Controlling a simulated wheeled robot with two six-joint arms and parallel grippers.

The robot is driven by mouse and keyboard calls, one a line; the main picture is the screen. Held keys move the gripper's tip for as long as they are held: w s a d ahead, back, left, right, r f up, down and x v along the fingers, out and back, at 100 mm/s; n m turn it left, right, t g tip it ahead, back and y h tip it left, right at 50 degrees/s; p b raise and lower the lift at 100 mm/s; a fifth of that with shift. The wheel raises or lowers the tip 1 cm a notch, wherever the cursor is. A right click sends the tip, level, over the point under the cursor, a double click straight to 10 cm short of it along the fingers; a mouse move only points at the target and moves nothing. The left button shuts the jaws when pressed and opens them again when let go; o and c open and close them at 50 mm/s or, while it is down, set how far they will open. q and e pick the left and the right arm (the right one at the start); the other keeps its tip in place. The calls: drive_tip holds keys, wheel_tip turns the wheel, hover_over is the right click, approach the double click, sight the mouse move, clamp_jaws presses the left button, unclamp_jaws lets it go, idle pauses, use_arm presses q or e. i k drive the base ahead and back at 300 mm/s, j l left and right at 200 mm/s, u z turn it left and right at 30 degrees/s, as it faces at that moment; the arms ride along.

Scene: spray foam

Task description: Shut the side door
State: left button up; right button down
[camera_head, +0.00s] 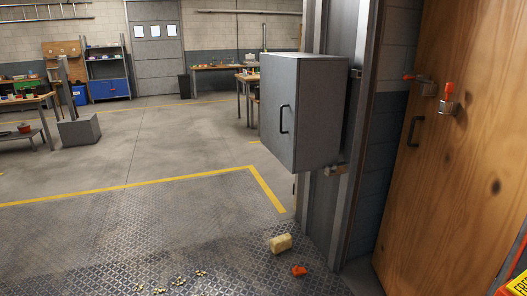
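A tall wooden door (455,170) stands at the right side of the head view, close to me, and runs out of the picture. It has a black handle (412,131) near its left edge. Metal fittings with orange tips (447,100) sit near it at handle height and above. I cannot tell from this view whether this door is open or shut. A grey metal cabinet (305,110) is mounted on the post left of the door, and its front panel with a black handle (283,119) looks closed. Neither of my grippers is in view.
A yellow sponge-like block (281,243) and an orange piece (299,271) lie on the patterned metal floor (170,230), with several small pale bits (180,281) to the left. A yellow-and-orange object (515,284) shows at the lower right edge.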

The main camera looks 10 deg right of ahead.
sight(456, 210)
drive_tip(key=i+j+z, duration=0.1)
drive_tip(key=i, duration=0.45)
drive_tip(key=i+j+z, duration=0.15)
drive_tip(key=i, duration=0.4)
drive_tip(key=i+j+z, duration=0.1)
drive_tip(key=i, duration=0.45)
